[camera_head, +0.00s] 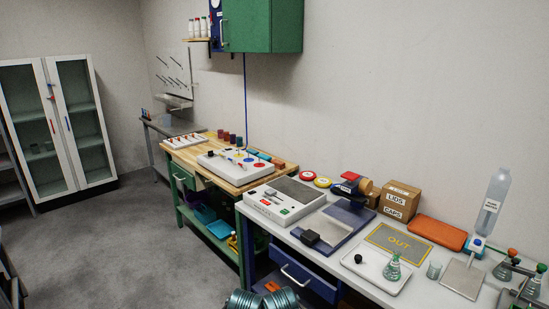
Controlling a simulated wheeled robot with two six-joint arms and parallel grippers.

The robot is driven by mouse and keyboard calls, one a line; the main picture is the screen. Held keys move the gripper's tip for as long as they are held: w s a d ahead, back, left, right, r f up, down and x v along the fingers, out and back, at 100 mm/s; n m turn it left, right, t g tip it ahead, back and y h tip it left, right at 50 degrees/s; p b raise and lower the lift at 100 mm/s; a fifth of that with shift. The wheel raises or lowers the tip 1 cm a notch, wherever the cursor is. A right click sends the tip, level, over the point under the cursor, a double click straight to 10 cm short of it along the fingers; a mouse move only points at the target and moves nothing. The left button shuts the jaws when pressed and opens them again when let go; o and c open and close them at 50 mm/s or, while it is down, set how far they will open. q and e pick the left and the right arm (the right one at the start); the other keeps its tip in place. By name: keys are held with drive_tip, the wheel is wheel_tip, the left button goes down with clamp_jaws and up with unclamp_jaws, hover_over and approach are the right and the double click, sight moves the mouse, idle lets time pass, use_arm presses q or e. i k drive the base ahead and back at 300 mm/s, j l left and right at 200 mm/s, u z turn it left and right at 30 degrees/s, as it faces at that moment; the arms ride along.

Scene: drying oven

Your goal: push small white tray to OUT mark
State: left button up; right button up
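The small white tray (374,271) lies on the white-topped bench at the lower right. The grey OUT mark (384,236), with yellow border and lettering, lies just behind the tray, toward the wall. The tray appears to be in front of the mark, not on it. Neither of my grippers can be made out in this view.
A blue board (345,220) with a black block (310,238) lies left of the mark. An orange case (437,232) and a box labelled LIDS and CAPS (399,200) stand behind it. A small beaker (434,270) and a flat plate (462,279) are right of the tray.

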sight(372, 264)
drive_tip(key=i+z, duration=0.15)
drive_tip(key=i, duration=0.5)
drive_tip(key=z, duration=1.45)
